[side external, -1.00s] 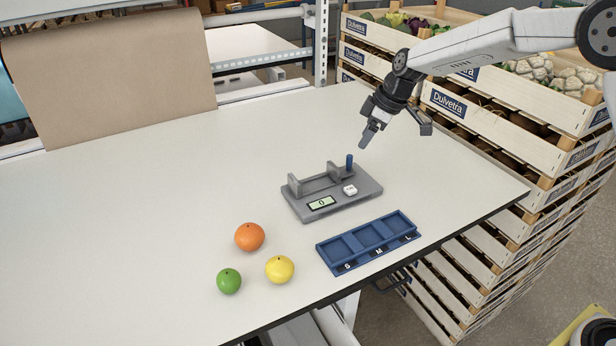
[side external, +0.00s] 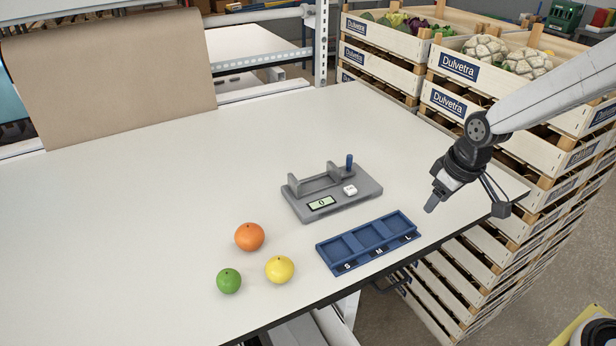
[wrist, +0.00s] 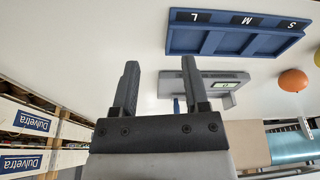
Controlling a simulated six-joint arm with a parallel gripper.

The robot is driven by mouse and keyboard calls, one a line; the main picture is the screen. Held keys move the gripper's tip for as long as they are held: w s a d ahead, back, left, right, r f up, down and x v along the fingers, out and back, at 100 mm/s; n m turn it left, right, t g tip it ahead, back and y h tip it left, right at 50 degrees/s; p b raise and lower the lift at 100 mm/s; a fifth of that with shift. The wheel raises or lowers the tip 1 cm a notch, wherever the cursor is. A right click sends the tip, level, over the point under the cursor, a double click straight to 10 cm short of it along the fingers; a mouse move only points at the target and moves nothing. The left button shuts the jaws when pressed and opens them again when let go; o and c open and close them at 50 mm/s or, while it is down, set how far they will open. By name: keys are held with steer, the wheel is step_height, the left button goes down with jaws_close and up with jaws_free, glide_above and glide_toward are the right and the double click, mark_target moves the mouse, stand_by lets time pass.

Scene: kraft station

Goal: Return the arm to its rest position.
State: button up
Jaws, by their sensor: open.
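My gripper (side external: 465,207) is in the side external view, above the right edge of the table, to the right of the blue tray. Its two fingers are apart and empty; they also show in the wrist view (wrist: 160,85). The white table (side external: 120,220) lies below. No object is between the fingers or touching them.
A blue tray (side external: 324,257) marked S, M, L lies near the front edge. Behind it stands a grey measuring device (side external: 300,212) reading 0. An orange fruit (side external: 249,237), a yellow fruit (side external: 280,270) and a green fruit (side external: 229,281) sit left. Stacked crates (side external: 455,105) stand beyond the table's right edge.

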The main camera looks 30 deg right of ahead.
steer(key=s+f+m, duration=0.2)
steer(key=s, duration=0.6)
steer(key=shift+d, duration=0.25)
